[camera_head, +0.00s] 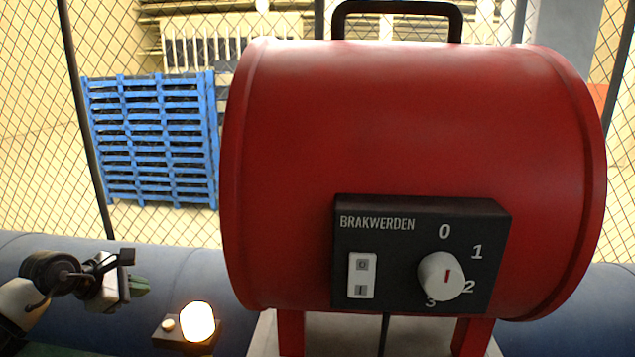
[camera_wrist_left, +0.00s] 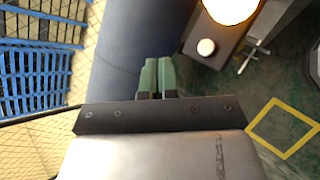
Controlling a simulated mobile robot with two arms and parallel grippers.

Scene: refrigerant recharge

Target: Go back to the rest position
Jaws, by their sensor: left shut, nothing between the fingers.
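My left gripper (camera_head: 138,286) is at the lower left of the head view, with its arm coming in from the left edge. It is apart from everything and holds nothing. In the left wrist view its green fingertips (camera_wrist_left: 158,76) are together. A red cylindrical machine (camera_head: 400,130) with a black handle fills the middle and right of the head view. My right gripper does not show.
A lit round lamp (camera_head: 198,322) with a small white button (camera_head: 168,325) stands right of my left gripper. A thick blue pipe (camera_head: 190,275) runs behind. A wire fence and blue pallets (camera_head: 150,140) are farther back. A yellow floor outline (camera_wrist_left: 262,126) shows in the wrist view.

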